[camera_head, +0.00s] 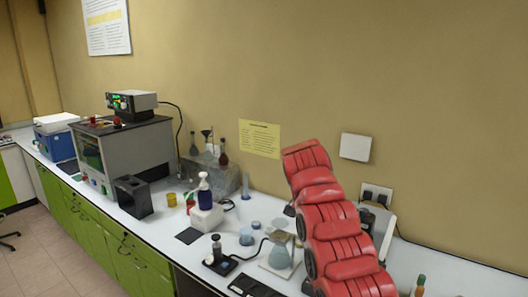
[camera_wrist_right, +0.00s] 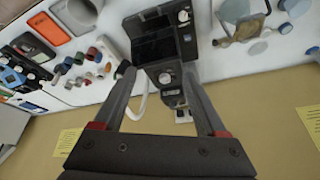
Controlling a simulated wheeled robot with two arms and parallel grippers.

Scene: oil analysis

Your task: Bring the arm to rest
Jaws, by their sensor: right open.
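My right arm (camera_head: 335,225) rises from the lower right of the head view as thick red padded segments in front of the wall. Its gripper cannot be made out there. In the right wrist view my right gripper (camera_wrist_right: 157,74) shows two dark fingers spread apart with nothing between them. A black device with a dark screen (camera_wrist_right: 155,47) lies beyond the fingertips; whether they touch it cannot be told. My left gripper is in neither view.
The white bench (camera_head: 150,229) runs along the wall. A pump bottle (camera_head: 204,196), a grey oven-like box (camera_head: 135,150) and a blue cooler (camera_head: 58,143) stand farther left. Small containers (camera_wrist_right: 85,65) crowd the wrist view's left side.

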